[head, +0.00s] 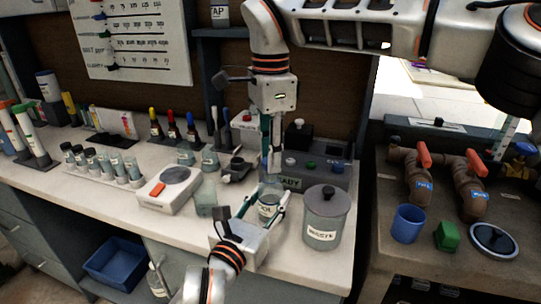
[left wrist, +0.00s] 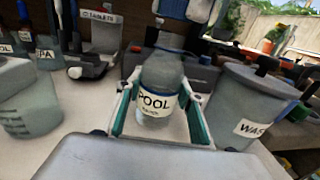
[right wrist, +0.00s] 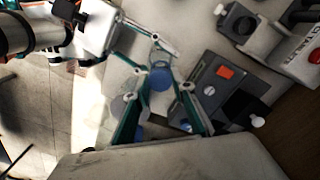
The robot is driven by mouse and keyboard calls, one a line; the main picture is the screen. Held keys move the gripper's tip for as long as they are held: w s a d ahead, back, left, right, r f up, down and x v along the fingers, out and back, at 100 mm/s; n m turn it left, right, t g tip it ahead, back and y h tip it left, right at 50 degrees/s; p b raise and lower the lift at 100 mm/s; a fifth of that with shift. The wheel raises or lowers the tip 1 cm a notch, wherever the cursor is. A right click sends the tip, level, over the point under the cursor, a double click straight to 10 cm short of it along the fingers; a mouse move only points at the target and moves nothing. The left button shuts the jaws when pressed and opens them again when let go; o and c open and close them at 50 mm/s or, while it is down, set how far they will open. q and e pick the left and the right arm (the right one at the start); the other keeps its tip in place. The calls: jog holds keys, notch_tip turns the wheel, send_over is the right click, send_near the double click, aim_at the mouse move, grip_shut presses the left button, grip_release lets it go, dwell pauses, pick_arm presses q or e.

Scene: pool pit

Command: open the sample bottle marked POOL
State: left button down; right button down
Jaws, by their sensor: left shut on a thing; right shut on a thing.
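The clear bottle marked POOL (left wrist: 158,100) stands upright between the fingers of my left gripper (left wrist: 160,125). It also shows in the head view (head: 268,210), left of the WASTE bin. My left gripper (head: 262,212) is shut on its body from the front. My right gripper (head: 271,172) comes down from above, its fingertips at the bottle's top. In the right wrist view my right gripper (right wrist: 162,85) is shut on a round blue cap (right wrist: 159,79). I cannot tell whether the cap still sits on the neck.
The grey WASTE bin (head: 325,218) stands close on the right. A grey device (head: 312,172) with buttons is behind. A beaker (head: 205,198), a white scale (head: 168,190) and a rack of vials (head: 103,168) are to the left. Two pipes with red-handled valves (head: 424,157) are far right.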

jog(key=shift+r, duration=1.85)
pick_arm(q)
jog(key=c, duration=1.2)
grip_release()
jog(key=shift+c, duration=0.2)
jog(key=shift+s, duration=0.1)
